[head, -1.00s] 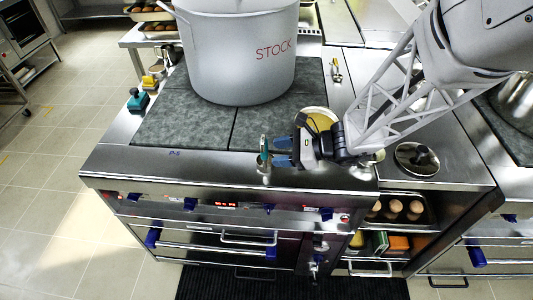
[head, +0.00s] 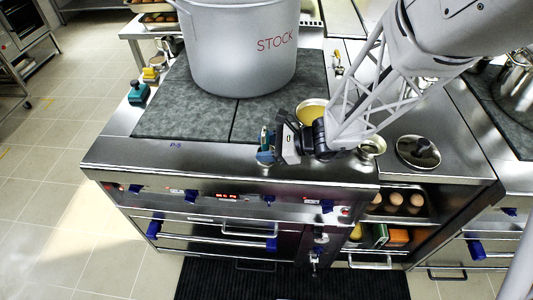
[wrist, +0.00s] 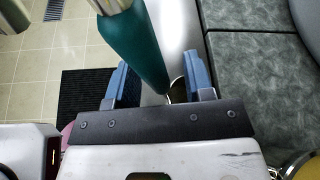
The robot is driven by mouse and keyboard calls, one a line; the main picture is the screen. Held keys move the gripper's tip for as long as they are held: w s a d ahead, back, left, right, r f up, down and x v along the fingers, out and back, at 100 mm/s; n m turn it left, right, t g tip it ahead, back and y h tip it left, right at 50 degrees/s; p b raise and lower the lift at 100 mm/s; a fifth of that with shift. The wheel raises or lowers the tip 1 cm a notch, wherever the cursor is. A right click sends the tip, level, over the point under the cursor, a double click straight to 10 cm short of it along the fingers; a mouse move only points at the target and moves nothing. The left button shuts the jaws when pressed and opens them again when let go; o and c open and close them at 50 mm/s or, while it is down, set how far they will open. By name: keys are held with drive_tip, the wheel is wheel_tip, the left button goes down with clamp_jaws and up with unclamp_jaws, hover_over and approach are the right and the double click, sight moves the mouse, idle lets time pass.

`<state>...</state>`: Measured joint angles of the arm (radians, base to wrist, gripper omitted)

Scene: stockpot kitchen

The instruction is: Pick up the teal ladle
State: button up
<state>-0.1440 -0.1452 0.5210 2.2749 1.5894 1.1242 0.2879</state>
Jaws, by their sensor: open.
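In the wrist view the handle (wrist: 135,45) is large and runs down from the top into the space between the two blue fingers. My gripper (head: 268,152) is open, with its fingers on either side of the handle; it also shows in the wrist view (wrist: 160,70). A small metal rim shows beside the handle's lower end; whether it belongs to the ladle or a holder I cannot tell. The ladle's lower part is mostly hidden.
A big grey stockpot (head: 238,50) stands on the dark cooktop (head: 185,118) behind my gripper. A bowl of yellow liquid (head: 312,108) is close behind my wrist. A lid (head: 418,152) lies to the right. A teal-topped item (head: 138,92) stands at the stove's left edge.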

drive_tip(key=shift+c, duration=0.3)
clamp_jaws()
drive_tip(key=shift+r, duration=0.1)
idle(0.4)
drive_tip(key=shift+r, duration=4.95)
